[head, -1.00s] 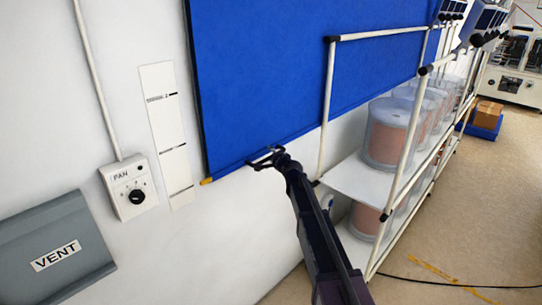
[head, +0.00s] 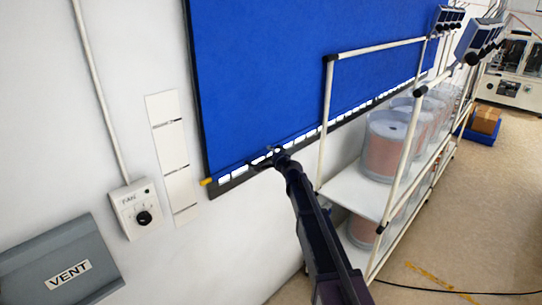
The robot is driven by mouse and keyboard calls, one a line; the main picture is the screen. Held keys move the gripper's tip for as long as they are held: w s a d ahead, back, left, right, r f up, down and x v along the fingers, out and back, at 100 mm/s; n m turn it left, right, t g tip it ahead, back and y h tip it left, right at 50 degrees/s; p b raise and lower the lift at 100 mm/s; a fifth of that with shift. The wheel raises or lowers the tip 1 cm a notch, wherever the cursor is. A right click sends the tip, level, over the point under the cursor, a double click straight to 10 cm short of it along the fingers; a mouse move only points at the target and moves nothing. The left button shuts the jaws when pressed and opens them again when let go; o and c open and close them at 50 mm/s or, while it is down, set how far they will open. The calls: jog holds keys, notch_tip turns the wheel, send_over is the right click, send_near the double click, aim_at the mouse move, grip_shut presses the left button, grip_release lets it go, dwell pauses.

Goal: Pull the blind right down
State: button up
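The blue blind (head: 290,75) hangs on the white wall and covers most of a window. Its bottom bar, with a yellow end tip (head: 206,181) at the left, sits a little above the window's dark lower frame (head: 232,184). A thin row of bright white gaps shows between bar and frame. My gripper (head: 272,154) is at the bar, left of the rack, at the blind's lower edge. Its fingers are small and dark against the bar. I cannot tell whether they close around the bar or only touch it.
A white tube rack (head: 327,115) with clear drums (head: 385,145) stands close right of my gripper, in front of the blind. A fan control box (head: 138,208) and a grey vent cover (head: 65,272) are on the wall at left. Open floor (head: 480,220) lies at right.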

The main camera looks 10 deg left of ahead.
jog(key=shift+r+p, duration=6.1)
jog(key=shift+r, duration=0.3)
jog(key=p+v, duration=0.2)
jog(key=v, duration=1.1)
jog(key=shift+f, duration=0.25)
jog(key=shift+s+f, duration=0.1)
jog(key=shift+s, duration=0.1)
jog(key=shift+s+d+f+b, duration=0.15)
jog(key=shift+s+f+b, duration=0.05)
jog(key=shift+s+b, duration=0.1)
jog(key=shift+w, duration=0.1)
jog(key=b+x, duration=0.2)
jog(key=x, duration=1.1)
jog(key=shift+w+a, duration=0.2)
jog(key=shift+w, duration=0.1)
